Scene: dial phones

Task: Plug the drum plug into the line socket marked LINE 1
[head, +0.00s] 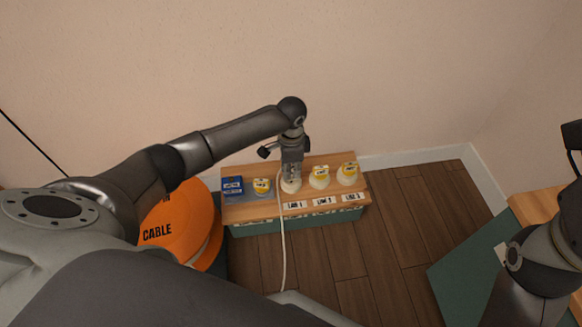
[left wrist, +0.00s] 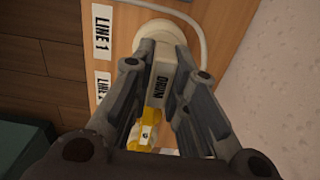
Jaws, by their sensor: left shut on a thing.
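My left gripper (head: 291,176) points down over the wooden shelf and is shut on the drum plug, a pale block marked DRUM (left wrist: 161,82) in the left wrist view. The LINE 1 label (head: 294,205) lies just in front of it and also shows in the left wrist view (left wrist: 102,33). A round white socket (left wrist: 160,27) shows at the plug's far end, beside that label. The fingers hide much of the plug, and I cannot tell whether it is seated or just above the socket. A white cable (head: 283,250) hangs down from there.
Yellow-tagged plugs stand at LINE 2 (head: 320,174) and LINE 3 (head: 348,172). A blue box (head: 232,187) and another yellow-tagged piece (head: 262,186) are to the left. An orange cable drum (head: 172,222) stands left of the shelf. Wooden floor (head: 385,240) is clear in front.

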